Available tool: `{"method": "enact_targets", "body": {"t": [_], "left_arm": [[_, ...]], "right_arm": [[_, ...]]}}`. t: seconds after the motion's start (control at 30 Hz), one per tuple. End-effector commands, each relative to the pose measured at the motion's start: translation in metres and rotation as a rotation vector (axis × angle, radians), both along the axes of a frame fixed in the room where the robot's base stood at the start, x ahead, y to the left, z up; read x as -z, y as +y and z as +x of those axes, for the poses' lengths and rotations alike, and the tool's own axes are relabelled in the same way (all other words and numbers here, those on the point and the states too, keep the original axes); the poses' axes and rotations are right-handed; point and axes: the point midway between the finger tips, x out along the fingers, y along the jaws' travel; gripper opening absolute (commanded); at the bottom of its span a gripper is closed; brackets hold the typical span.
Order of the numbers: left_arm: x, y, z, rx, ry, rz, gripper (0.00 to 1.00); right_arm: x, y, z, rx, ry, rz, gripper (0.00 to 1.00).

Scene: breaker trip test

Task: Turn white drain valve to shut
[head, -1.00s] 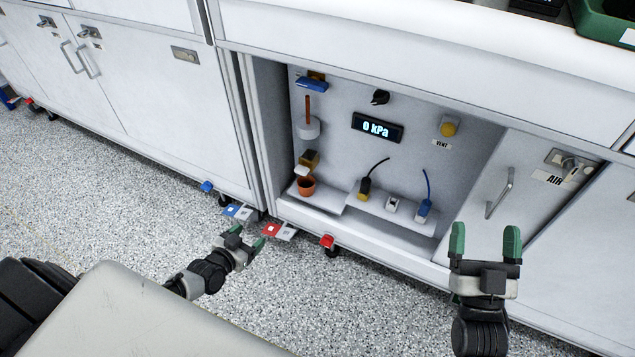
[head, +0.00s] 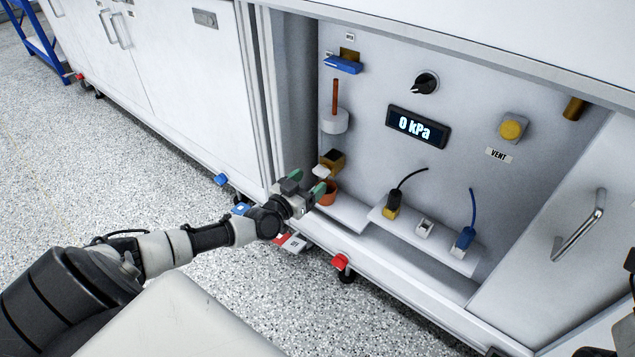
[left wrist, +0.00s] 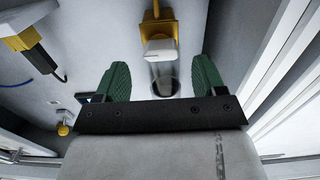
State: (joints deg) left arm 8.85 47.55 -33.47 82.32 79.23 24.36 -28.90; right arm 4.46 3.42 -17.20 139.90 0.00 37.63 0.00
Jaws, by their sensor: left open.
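The white drain valve handle (head: 322,171) sits on a brass valve body (head: 333,160) low on the left of the panel, above an orange cup (head: 328,192). My left gripper (head: 307,182) is open, with green fingertips, just left of the handle and cup. In the left wrist view the white handle (left wrist: 160,48) lies ahead of and between the two spread fingers of my left gripper (left wrist: 162,76). The brass body (left wrist: 157,27) shows beyond it. I see no contact with the handle. Only dark parts of my right arm show at the head view's right edge; its fingers are not seen.
A blue-handled valve (head: 343,65) and a white float on a red rod (head: 335,120) are above. The display (head: 418,127) reads 0 kPa. A shelf (head: 400,219) holds plugs with cords. The cabinet's left side wall (head: 290,100) is close to my left gripper.

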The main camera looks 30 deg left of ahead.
Motion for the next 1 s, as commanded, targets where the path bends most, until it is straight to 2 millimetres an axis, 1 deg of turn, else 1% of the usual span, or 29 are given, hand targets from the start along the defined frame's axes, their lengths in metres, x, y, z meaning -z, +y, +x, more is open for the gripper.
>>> {"method": "enact_targets", "body": {"t": [0.03, 0.1, 0.23, 0.37, 0.6, 0.87, 0.9, 0.93, 1.0], "left_arm": [[0.003, -0.001, 0.010, 0.000, -0.004, 0.001, 0.70], [0.003, -0.001, 0.019, -0.001, -0.003, 0.000, 0.70], [0.002, -0.002, 0.032, 0.000, -0.001, 0.000, 0.70], [0.001, -0.003, 0.036, 0.000, 0.000, 0.000, 0.70], [0.000, -0.003, 0.037, 0.000, 0.001, 0.000, 0.70], [0.000, -0.003, 0.036, 0.000, 0.001, 0.000, 0.30], [0.000, -0.003, 0.036, 0.000, 0.001, 0.001, 0.24], [0.000, -0.003, 0.036, 0.000, 0.001, 0.000, 0.21], [0.000, -0.003, 0.036, 0.000, 0.001, 0.000, 0.21]], "right_arm": [[0.002, 0.000, -0.001, 0.001, -0.019, 0.001, 0.82], [-0.001, 0.001, -0.002, 0.002, -0.035, -0.002, 0.82], [-0.006, 0.001, -0.003, 0.003, -0.055, -0.003, 0.82], [-0.009, 0.001, -0.003, 0.004, -0.061, -0.004, 0.82], [-0.010, 0.002, -0.003, 0.004, -0.062, -0.005, 0.82], [-0.010, 0.002, -0.003, 0.004, -0.062, -0.005, 0.82], [-0.010, 0.002, -0.003, 0.004, -0.062, -0.005, 0.82], [-0.010, 0.002, -0.003, 0.004, -0.062, -0.005, 0.82], [-0.010, 0.002, -0.003, 0.004, -0.062, -0.005, 0.82]]}}
